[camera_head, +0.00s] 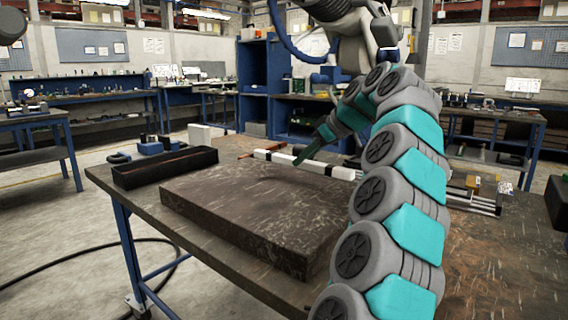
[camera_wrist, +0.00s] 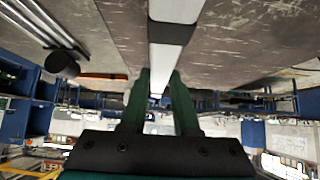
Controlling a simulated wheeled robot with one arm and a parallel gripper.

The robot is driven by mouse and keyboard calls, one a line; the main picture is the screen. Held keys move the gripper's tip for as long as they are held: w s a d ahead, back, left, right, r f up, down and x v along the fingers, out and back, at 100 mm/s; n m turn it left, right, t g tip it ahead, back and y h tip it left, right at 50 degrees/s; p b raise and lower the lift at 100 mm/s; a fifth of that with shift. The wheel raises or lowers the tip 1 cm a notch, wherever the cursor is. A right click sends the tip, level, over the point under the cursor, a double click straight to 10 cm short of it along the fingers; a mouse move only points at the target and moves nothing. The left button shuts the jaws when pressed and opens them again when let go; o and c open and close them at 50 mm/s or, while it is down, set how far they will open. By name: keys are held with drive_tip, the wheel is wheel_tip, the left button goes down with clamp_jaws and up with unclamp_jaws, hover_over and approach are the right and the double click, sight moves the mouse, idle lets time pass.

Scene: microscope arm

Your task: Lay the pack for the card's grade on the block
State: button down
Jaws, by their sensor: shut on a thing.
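A long white bar with black bands (camera_head: 283,158), likely the pack, shows at the far edge of the dark block (camera_head: 240,205) in the head view. My gripper (camera_head: 300,160) reaches down to it with green fingers. In the wrist view, my gripper (camera_wrist: 160,78) is shut on the white bar (camera_wrist: 172,55), which runs away between the fingers with a black band near the top. I cannot tell whether the bar touches the bench. The block's scratched top is bare. A plain white upright piece (camera_head: 199,136) stands behind the tray; no grade is readable.
An open black tray (camera_head: 165,168) sits left of the block. Blue items (camera_head: 150,148) lie behind it. Silver rods (camera_head: 475,197) lie at the right, also in the wrist view (camera_wrist: 45,25). My arm hides part of the bench. Blue shelving (camera_head: 265,85) stands behind.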

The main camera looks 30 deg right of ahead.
sight(285, 164)
drive_tip(key=w, duration=0.2)
drive_tip(key=w+a, duration=0.1)
drive_tip(key=w, duration=0.1)
drive_tip(key=w+a+p, duration=0.1)
drive_tip(key=w, duration=0.1)
drive_tip(key=shift+f, duration=1.85)
drive_tip(key=shift+f, duration=0.2)
drive_tip(key=c, duration=0.7)
unclamp_jaws()
drive_tip(key=shift+r, duration=0.1)
drive_tip(key=shift+o, duration=0.2)
drive_tip(key=shift+r, duration=0.2)
drive_tip(key=v, duration=1.1)
drive_tip(key=shift+s+r, duration=0.3)
